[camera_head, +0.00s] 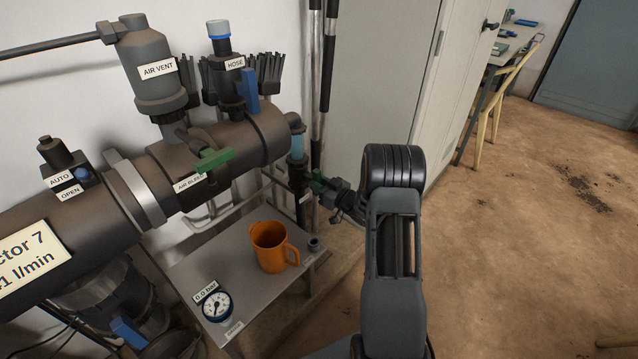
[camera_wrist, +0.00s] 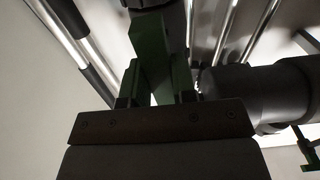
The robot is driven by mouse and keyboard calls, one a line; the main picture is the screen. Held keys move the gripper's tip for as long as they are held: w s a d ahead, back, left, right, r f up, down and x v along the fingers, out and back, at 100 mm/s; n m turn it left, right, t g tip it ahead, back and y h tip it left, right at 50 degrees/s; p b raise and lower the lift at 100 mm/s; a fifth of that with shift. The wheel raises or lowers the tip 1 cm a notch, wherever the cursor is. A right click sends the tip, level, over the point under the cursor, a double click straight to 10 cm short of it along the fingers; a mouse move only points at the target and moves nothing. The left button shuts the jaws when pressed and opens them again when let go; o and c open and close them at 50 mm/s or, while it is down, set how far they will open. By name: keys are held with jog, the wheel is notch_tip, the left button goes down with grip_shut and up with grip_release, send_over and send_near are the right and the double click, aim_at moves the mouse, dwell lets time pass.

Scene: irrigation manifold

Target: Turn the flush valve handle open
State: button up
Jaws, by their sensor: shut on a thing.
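The green flush valve handle (camera_head: 319,182) shows at the lower end of the vertical pipe, right of the manifold's end, in the head view. My gripper (camera_head: 337,196) reaches it from the right, and my dark wrist hides part of that area. In the wrist view the green handle (camera_wrist: 152,52) stands between the two fingers of my gripper (camera_wrist: 158,82), which are shut on it. The valve body is mostly hidden, and I cannot tell the handle's exact angle.
Another green handle, at the air bleed (camera_head: 214,160), sits on the big pipe (camera_head: 60,232). An orange jug (camera_head: 268,247) and a pressure gauge (camera_head: 217,305) are on the grey stand (camera_head: 195,262) below. A grey cabinet (camera_head: 385,70) stands behind. The floor at right is open.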

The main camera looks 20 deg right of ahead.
dwell(0.4)
jog(key=o, duration=0.9)
jog(key=p+v, duration=0.2)
jog(key=v, duration=1.2)
